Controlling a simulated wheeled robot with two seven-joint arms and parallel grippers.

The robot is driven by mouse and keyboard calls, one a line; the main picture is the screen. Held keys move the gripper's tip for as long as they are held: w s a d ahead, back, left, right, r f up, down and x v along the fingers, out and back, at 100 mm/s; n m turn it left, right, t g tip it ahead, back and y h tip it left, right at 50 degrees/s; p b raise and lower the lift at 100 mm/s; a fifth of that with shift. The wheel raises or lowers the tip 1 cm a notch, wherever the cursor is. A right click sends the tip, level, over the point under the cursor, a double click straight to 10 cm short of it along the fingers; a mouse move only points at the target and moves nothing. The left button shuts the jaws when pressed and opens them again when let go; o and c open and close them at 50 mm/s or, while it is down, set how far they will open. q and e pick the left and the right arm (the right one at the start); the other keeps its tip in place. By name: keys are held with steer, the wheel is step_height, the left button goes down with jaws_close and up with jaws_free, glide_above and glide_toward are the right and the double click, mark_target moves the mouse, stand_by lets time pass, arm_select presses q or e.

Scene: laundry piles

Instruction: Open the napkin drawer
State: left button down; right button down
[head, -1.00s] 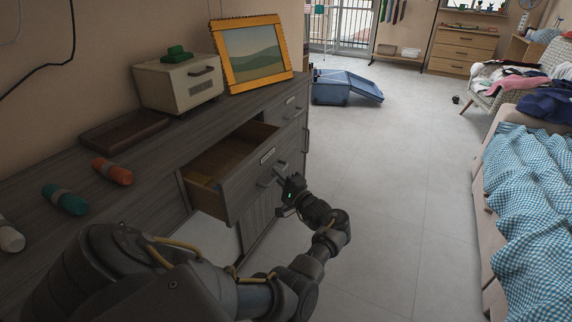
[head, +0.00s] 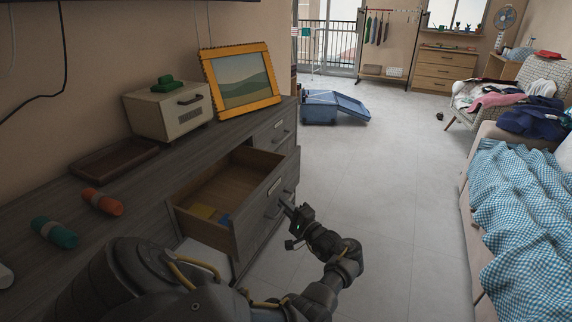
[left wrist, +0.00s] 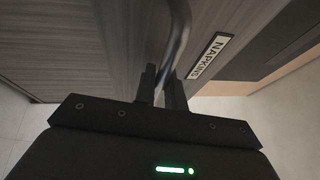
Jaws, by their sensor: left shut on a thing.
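The napkin drawer (head: 257,221) is a grey wood drawer in the long sideboard, and it stands well out. Its inside shows in the head view, with a yellow item (head: 203,211) and a small blue item (head: 224,220) at the near end. A "NAPKINS" label (left wrist: 209,56) is on its front in the left wrist view. My left gripper (head: 287,207) is at the drawer front, its fingers (left wrist: 163,88) shut on the curved metal handle (left wrist: 178,30). My right gripper is not in view.
On the sideboard top (head: 150,183) are a picture frame (head: 241,80), a cream box (head: 168,110), a brown tray (head: 113,159) and rolled cloths. A couch with a checked blanket (head: 520,210) is at right; the floor between is clear.

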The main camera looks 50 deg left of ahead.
arm_select(q)
steer(key=shift+f, duration=0.1)
steer(key=c, duration=1.5)
jaws_free()
